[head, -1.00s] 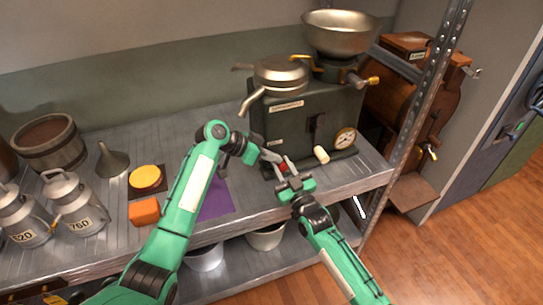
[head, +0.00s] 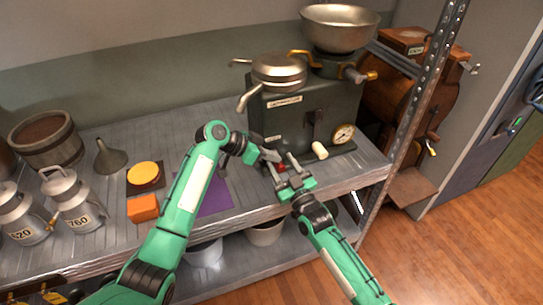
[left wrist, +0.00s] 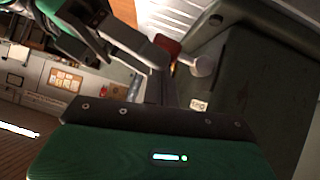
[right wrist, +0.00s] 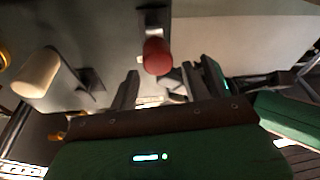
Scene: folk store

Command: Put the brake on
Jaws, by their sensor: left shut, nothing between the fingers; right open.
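A dark green machine (head: 303,112) stands on the shelf, with a small red knob on its lower front. The red knob (right wrist: 157,56) shows clearly in the right wrist view, just beyond and between the two fingertips. It is also in the left wrist view (left wrist: 168,45). My right gripper (head: 285,164) is open in front of the machine, at the knob, with nothing held. My left gripper (head: 271,156) is shut and empty, just left of the right one. In the head view the grippers mostly hide the knob. Nothing is labelled as a brake that I can read.
A cream handle (head: 320,150) sticks out of the machine right of my right gripper, near a dial (head: 344,133). A metal bowl (head: 340,28) tops the machine. An orange block (head: 143,208) lies on the shelf at left. A steel post (head: 420,100) stands at right.

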